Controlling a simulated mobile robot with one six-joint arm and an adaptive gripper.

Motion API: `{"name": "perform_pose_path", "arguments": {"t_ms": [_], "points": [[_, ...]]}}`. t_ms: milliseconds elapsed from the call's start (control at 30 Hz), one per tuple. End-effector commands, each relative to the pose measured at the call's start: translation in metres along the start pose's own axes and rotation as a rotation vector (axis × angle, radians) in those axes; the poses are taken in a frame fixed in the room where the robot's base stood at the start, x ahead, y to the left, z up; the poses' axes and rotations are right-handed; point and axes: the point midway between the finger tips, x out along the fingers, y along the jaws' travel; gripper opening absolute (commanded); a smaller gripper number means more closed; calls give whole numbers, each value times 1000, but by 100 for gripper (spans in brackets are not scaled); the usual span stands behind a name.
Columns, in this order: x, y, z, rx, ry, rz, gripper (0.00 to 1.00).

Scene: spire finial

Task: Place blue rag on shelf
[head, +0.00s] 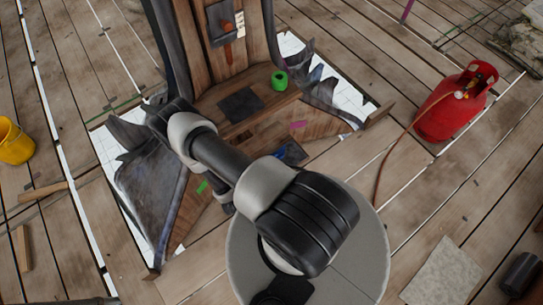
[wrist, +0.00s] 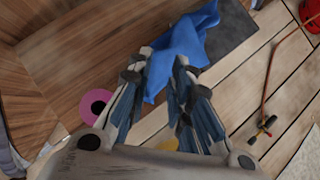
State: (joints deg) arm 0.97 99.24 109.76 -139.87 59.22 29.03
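The blue rag (wrist: 184,40) is a crumpled cloth lying over the edge of a dark grey patch. Part of it reaches down between the fingers of my gripper (wrist: 164,62) in the wrist view. The fingers stand apart around the cloth, and I see no clear pinch on it. In the head view a small dark-blue bit of the rag (head: 291,152) shows beside my arm, on the boards at the spire's foot. My arm hides the gripper there. A wooden ledge (head: 268,112) at the spire's foot may be the shelf; I cannot tell.
A green tape roll (head: 279,80) and a dark square (head: 241,104) lie on the ledge. A yellow bucket (head: 14,142) is far left.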

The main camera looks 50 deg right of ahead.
Motion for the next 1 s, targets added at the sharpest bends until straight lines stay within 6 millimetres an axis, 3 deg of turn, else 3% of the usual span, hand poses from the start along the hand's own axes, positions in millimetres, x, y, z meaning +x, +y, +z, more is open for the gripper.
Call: {"name": "perform_pose_path", "arguments": {"t_ms": [233, 333, 433, 1000], "points": [[42, -15, 22, 7, -2, -3, 0], [56, -19, 29, 6, -2, -2, 0], [66, -18, 18, -2, 0, 1, 0], [78, -18, 9, -1, -1, 1, 0]]}}
